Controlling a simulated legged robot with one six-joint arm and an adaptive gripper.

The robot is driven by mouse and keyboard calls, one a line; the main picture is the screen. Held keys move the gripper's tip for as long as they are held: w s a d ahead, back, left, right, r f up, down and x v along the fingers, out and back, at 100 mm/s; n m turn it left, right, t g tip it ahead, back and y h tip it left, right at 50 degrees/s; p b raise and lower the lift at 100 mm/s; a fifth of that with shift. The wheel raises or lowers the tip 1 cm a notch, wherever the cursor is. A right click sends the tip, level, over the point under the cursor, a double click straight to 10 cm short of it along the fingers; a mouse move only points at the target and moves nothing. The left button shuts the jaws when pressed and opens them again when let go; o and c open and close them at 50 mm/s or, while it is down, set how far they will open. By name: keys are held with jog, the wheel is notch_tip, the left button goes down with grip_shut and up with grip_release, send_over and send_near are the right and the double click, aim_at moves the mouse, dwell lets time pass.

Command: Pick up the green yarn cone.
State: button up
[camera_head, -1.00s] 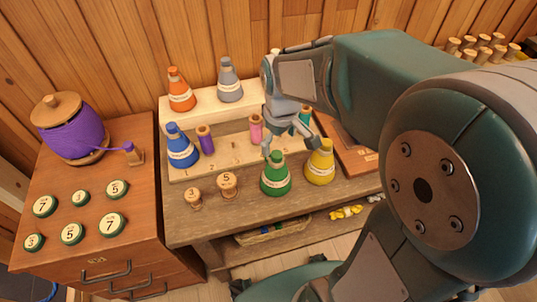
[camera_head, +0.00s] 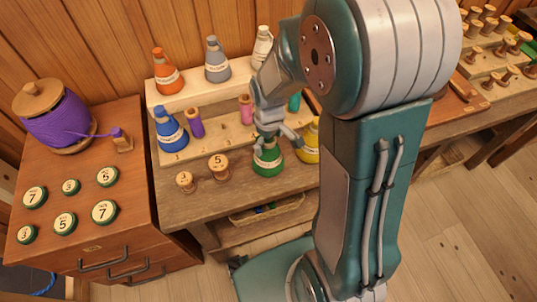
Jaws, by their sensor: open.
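The green yarn cone (camera_head: 267,161) stands upright near the front edge of the wooden bench (camera_head: 205,201), with a pale label band around it. My gripper (camera_head: 272,145) is open and reaches down from above at the cone's top. Its fingers hide the cone's upper part. I cannot tell whether they touch it.
A yellow cone (camera_head: 309,146) stands close on the right, partly behind my arm. Two numbered spools (camera_head: 218,167) stand to the left. A stepped rack behind holds blue (camera_head: 170,132), orange (camera_head: 167,77), grey (camera_head: 217,63) and white (camera_head: 263,45) cones and small spools.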

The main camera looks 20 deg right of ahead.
jog(key=shift+a+f, duration=0.2)
jog(key=shift+f, duration=0.25)
jog(key=shift+c, duration=0.3)
jog(key=shift+d, duration=0.15)
jog(key=c, duration=1)
jog(key=shift+c, duration=0.2)
